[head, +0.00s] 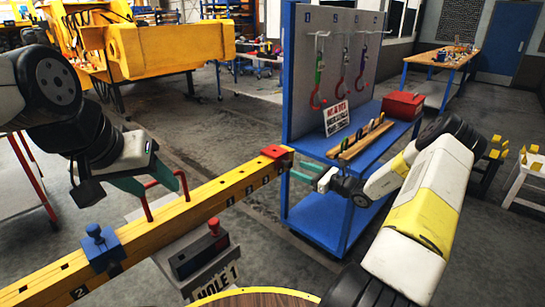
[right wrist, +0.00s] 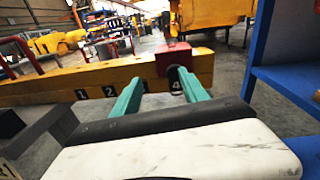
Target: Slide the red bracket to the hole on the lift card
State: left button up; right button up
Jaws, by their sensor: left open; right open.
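The red bracket (head: 274,151) sits over the far right end of the long yellow beam (head: 190,208). In the right wrist view the red bracket (right wrist: 174,57) is by the number 4, with a dark round part on its near face. The lift card (head: 217,286) stands low in front of the beam and reads HOLE 1. My right gripper (head: 313,174) is open, its teal fingers pointing at the bracket's end of the beam; contact is unclear. My left gripper (head: 155,184) is open at a red handle (head: 165,180) on the beam's top.
A blue bracket (head: 101,248) straddles the beam at left. A dark grey box with a red knob (head: 200,252) is in front of the beam. A blue bench (head: 345,150) with a hook board stands behind my right gripper. In the right wrist view, numbers 1 and 2 lie left of 4.

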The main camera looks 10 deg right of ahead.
aim_at(291, 165)
jog(key=shift+m+t+h, duration=0.4)
jog(key=shift+m+t, duration=0.2)
jog(key=shift+m, duration=0.3)
jog(key=w+a, duration=0.1)
jog(key=w, duration=0.1)
jog(key=w+a+f, duration=0.1)
jog(key=w, duration=0.2)
jog(key=w+a, duration=0.1)
jog(key=w, duration=0.1)
jog(key=shift+w+a+f, duration=0.1)
jog(key=shift+w+f, duration=0.25)
jog(key=shift+w, duration=0.05)
jog(key=shift+c, duration=0.4)
grip_shut()
